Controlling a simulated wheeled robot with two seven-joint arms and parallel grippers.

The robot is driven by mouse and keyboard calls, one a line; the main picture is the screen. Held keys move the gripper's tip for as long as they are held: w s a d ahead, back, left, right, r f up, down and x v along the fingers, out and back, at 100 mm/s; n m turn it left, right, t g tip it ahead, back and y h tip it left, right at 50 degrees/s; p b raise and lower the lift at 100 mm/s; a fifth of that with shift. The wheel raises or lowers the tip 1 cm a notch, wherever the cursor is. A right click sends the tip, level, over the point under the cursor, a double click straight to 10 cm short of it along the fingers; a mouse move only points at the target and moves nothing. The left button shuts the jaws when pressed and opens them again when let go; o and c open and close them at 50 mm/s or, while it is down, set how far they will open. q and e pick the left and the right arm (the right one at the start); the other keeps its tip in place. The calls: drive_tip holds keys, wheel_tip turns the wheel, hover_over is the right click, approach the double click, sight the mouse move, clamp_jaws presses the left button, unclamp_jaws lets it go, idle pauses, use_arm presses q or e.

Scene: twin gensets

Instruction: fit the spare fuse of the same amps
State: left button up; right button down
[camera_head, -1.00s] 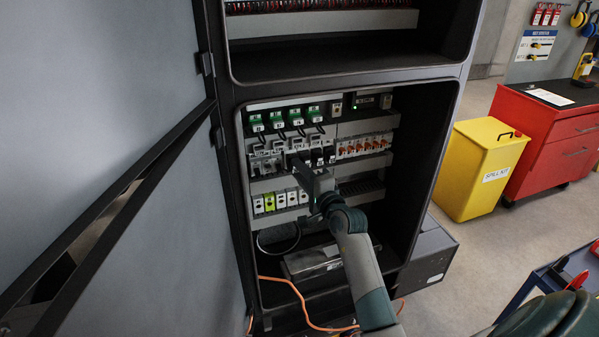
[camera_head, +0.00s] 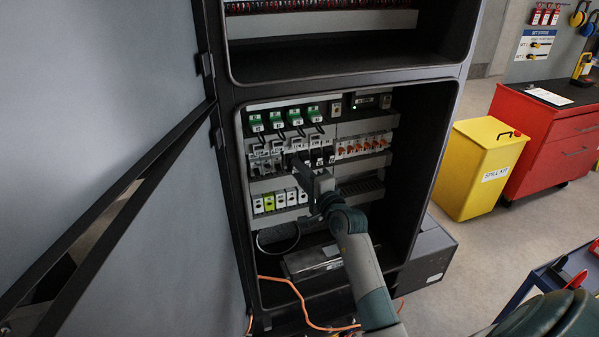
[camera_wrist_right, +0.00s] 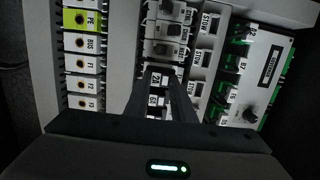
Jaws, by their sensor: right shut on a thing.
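In the head view an open cabinet shows a middle row of small grey and black fuse holders (camera_head: 262,165). My right gripper (camera_head: 296,160) reaches into this row from the lower right. In the wrist view my right gripper (camera_wrist_right: 160,76) has its fingers close together at a fuse holder (camera_wrist_right: 155,101) with small white labels, and it is shut on it. The fingers cover part of the holder and its neighbours. I cannot read the amps or make out a loose spare fuse. My left gripper is not in view.
Green relays (camera_head: 276,121) sit above the row, orange-marked units (camera_head: 362,146) to its right, and pale terminals (camera_head: 280,201) below. The open door (camera_head: 110,150) fills the left. An orange cable (camera_head: 300,296) hangs below. A yellow bin (camera_head: 480,170) and red cabinet (camera_head: 550,140) stand right.

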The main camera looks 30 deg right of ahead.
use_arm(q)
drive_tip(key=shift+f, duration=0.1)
use_arm(e)
drive_tip(key=shift+w+d, duration=0.15)
drive_tip(key=shift+w, duration=0.5)
idle(1.4)
drive_tip(key=c, duration=1.4)
unclamp_jaws()
use_arm(q)
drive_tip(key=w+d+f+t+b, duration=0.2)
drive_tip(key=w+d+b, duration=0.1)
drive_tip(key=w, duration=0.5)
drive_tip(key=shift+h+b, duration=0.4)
drive_tip(key=shift+b, duration=0.45)
use_arm(e)
drive_tip(key=s+a, duration=0.1)
drive_tip(key=s, duration=1.6)
drive_tip(key=shift+s+a, duration=0.15)
drive_tip(key=shift+s, duration=0.05)
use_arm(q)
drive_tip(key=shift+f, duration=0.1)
